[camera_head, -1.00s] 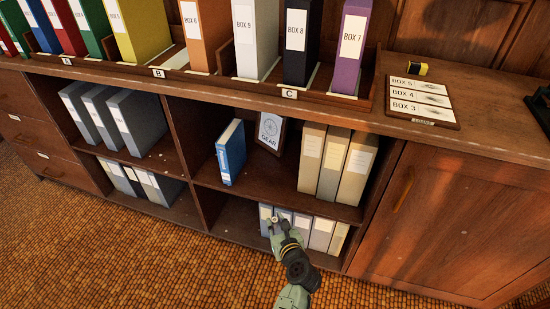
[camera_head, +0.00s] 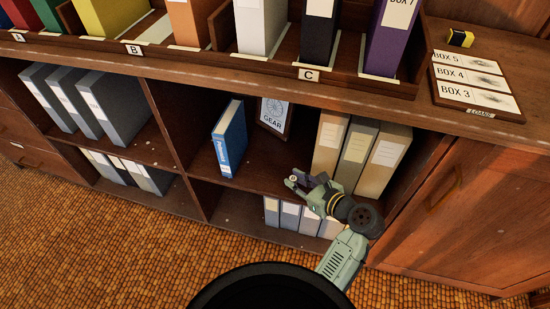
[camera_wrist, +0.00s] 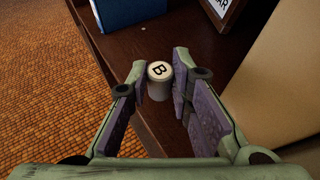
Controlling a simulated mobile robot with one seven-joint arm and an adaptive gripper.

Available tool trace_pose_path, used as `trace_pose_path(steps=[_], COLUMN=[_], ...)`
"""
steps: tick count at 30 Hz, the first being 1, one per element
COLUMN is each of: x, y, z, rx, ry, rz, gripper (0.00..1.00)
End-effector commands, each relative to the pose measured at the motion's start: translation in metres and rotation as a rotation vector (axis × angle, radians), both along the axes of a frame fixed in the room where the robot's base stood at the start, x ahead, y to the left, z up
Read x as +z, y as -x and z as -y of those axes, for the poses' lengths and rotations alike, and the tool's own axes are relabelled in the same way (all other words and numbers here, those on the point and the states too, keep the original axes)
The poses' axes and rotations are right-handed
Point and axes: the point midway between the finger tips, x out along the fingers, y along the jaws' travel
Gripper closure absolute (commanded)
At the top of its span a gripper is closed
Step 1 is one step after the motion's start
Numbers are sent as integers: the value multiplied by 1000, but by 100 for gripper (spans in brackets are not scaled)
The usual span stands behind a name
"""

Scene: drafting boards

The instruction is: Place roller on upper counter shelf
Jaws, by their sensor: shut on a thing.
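The roller (camera_wrist: 159,82) is a small pale cylinder with a black B on its round end. In the wrist view it sits between the two fingertips of my gripper (camera_wrist: 160,85), which is shut on it. In the head view my gripper (camera_head: 297,182) is at the front of the counter's upper shelf (camera_head: 258,172), left of the beige binders. The roller is very small there. In the wrist view the shelf surface (camera_wrist: 135,45) lies beneath and beyond the roller. I cannot tell whether the roller touches it.
Several binders (camera_head: 290,216) stand below. The shelf's middle front is clear. The counter top carries labelled boxes and a sign board (camera_head: 476,85).

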Motion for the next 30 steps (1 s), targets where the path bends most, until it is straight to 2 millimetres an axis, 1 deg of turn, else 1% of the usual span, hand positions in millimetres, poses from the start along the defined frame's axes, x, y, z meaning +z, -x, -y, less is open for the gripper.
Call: trace_pose_path(steps=[1, 6, 9, 12, 15, 18, 20, 25, 27, 30], x=[2, 2, 2, 2, 1, -2, -8, -31, -35, -35], y=[-11, -48, -67, -81, -89, -91, -91, -91, -91, -91], z=[-10, -38, -53, -63, -69, -71, -71, -70, -70, -70], rx=[4, 2, 3, 0, -1, -2, -3, -4, -2, -2], ry=[2, 2, 2, 1, 1, 1, 0, -1, 0, 2], rz=[2, 1, 1, 2, 1, 0, -1, -2, 0, 1], gripper=[100, 100, 100, 100, 100, 100, 100, 100, 100, 100])
